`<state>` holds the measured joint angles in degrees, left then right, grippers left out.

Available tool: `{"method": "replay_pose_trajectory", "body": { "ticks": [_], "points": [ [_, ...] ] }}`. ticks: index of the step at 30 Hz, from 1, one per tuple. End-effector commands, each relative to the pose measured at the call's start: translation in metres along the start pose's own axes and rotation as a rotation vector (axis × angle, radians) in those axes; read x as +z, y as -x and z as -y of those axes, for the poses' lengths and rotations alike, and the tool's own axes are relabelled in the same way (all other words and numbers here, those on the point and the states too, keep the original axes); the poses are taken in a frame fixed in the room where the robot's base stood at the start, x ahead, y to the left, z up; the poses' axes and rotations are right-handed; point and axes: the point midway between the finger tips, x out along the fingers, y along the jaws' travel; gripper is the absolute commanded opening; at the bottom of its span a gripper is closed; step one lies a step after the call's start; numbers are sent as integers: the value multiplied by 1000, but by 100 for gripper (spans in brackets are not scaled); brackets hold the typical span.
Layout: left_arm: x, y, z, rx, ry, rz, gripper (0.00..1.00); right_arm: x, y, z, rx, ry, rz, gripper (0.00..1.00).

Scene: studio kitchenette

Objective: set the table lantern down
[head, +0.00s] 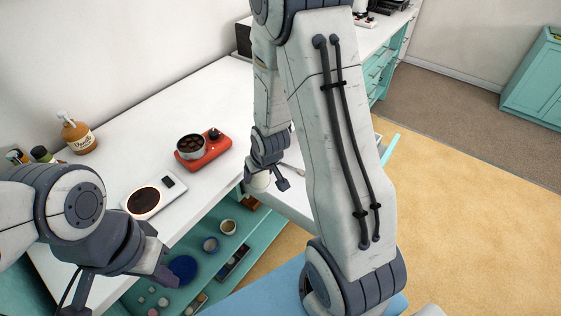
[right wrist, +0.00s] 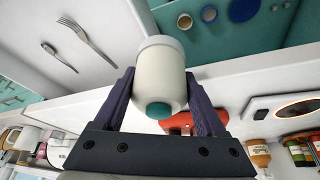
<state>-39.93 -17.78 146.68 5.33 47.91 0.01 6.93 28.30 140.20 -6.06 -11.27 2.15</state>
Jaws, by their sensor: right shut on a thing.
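The table lantern (right wrist: 160,75) is a whitish rounded cylinder with a teal round spot on the end facing the camera. In the right wrist view my right gripper (right wrist: 164,98) is shut on it, one finger on each side. In the head view the lantern (head: 259,182) shows small and pale beside my right gripper (head: 270,178), near the counter's front edge and the open drawer. Whether it touches anything below is not clear. My left gripper (head: 160,272) is low at the left, in front of the counter; its jaw opening cannot be made out.
An open drawer (head: 295,203) holds a fork (right wrist: 88,40) and another utensil. On the white counter (head: 120,115) are a red burner with a pot (head: 190,147), a scale-like device (head: 147,200) and a bottle (head: 77,135). Teal shelves below hold bowls and a blue plate (head: 183,268).

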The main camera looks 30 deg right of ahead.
Motion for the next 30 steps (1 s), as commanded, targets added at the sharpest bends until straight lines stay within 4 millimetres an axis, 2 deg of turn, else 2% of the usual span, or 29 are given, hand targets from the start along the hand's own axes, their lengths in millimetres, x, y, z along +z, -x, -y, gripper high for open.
{"method": "replay_pose_trajectory", "body": {
  "ticks": [1,3,9,12,15,19,22,30],
  "points": [
    [0,-6,0,0,0,0,0,6,-4,-25,19,-37,0,0],
    [0,-10,1,0,0,0,0,15,-7,-59,40,-80,-1,0],
    [1,-23,2,0,-1,0,0,59,-5,-147,93,-205,1,0],
    [1,-28,2,0,-1,0,0,82,-1,-177,109,-254,1,0],
    [2,-30,2,0,-1,0,0,101,2,-197,120,-290,3,0],
    [2,-33,2,0,-1,0,0,115,5,-208,125,-315,4,0],
    [2,-38,3,0,-1,0,0,114,-2,-208,125,-316,4,0],
    [3,-62,4,0,-1,0,0,79,-56,-183,122,-312,5,0]
  ]
}}
